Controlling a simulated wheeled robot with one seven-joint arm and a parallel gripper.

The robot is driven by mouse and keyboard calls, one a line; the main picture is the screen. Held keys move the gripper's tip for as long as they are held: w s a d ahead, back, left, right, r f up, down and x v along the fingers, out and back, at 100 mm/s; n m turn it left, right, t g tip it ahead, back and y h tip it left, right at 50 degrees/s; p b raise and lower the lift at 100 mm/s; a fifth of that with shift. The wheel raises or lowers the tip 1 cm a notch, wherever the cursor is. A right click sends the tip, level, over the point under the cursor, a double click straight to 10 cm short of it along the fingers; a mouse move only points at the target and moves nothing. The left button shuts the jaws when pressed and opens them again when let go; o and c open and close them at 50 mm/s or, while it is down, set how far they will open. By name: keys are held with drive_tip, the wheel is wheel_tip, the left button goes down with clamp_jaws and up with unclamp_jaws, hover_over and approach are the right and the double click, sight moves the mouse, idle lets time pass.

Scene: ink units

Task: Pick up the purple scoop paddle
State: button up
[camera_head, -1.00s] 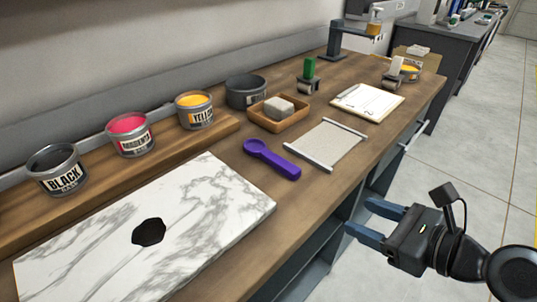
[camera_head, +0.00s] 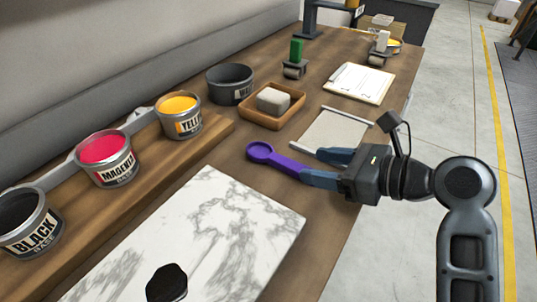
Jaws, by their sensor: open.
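The purple scoop paddle (camera_head: 276,159) lies on the wooden bench, between the marble slab and the flat grey panel. Its round scoop end points to the upper left, and its handle runs to the lower right. My gripper (camera_head: 317,167) is open at the handle end of the paddle. One blue finger overlaps the end of the handle in the picture, and the other finger is farther back, over the panel. I cannot tell whether the fingers touch the paddle or hover above it. The end of the handle is hidden.
The marble slab (camera_head: 225,215) with a black ink blot (camera_head: 167,283) is at front. The grey panel (camera_head: 340,131) lies beside my gripper. A wooden tray (camera_head: 288,119) holds a grey block. Ink cans, including the magenta one (camera_head: 105,160), stand at left. A clipboard (camera_head: 372,84) lies farther back.

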sight(286, 161)
drive_tip(key=shift+x, duration=3.55)
drive_tip(key=shift+f, duration=0.1)
clamp_jaws()
